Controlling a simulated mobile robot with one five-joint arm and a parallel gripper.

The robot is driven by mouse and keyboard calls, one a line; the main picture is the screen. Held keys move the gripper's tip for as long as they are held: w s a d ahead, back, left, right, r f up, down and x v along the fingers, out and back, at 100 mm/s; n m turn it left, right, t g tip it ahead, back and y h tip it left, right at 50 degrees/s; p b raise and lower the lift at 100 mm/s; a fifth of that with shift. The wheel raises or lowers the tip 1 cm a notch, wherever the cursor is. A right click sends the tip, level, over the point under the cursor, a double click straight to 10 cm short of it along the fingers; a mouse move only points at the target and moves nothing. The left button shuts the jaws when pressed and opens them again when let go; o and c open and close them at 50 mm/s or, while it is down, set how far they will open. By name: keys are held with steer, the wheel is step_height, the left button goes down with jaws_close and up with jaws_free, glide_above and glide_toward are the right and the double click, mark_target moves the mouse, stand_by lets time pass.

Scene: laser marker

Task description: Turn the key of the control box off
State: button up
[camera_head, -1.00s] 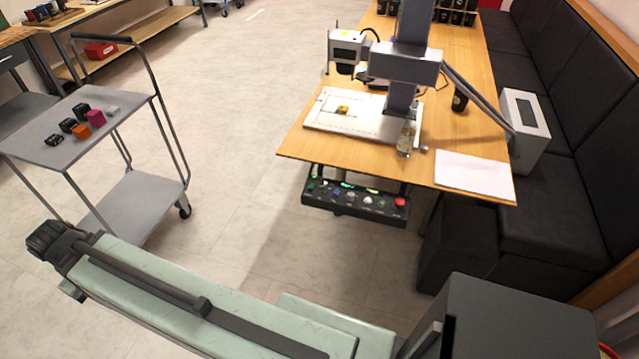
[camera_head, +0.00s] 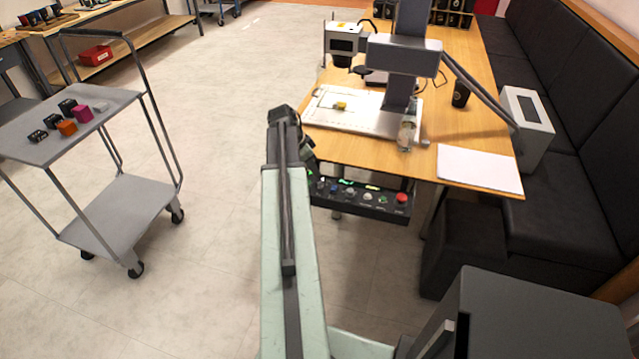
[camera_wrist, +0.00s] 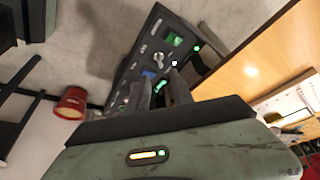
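The control box (camera_head: 385,209) is a black panel with a row of small buttons, knobs and green lights, under the table's front edge in the head view. A red round button (camera_head: 402,198) is at its right end. In the wrist view the box (camera_wrist: 122,72) runs slantwise, with a green square (camera_wrist: 172,38) and silver knobs on its face. My gripper (camera_wrist: 161,86) points at the box, its two dark fingers apart with a narrow gap and nothing visibly held. I cannot make out the key; the fingers hide part of the panel, and contact cannot be told.
The wooden table (camera_head: 350,150) carries the laser machine (camera_head: 404,55), a white base plate (camera_head: 340,117), a glass bottle (camera_head: 406,133) and white paper (camera_head: 478,167). A black bench (camera_head: 560,215) stands right. A grey trolley (camera_head: 120,215) stands left.

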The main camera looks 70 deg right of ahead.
mark_target(321, 182)
steer(key=b+x, duration=0.7)
steer(key=x, duration=0.1)
steer(key=shift+w+a, duration=0.1)
steer(key=shift+r, duration=0.1)
steer(key=shift+c, duration=0.3)
jaws_close()
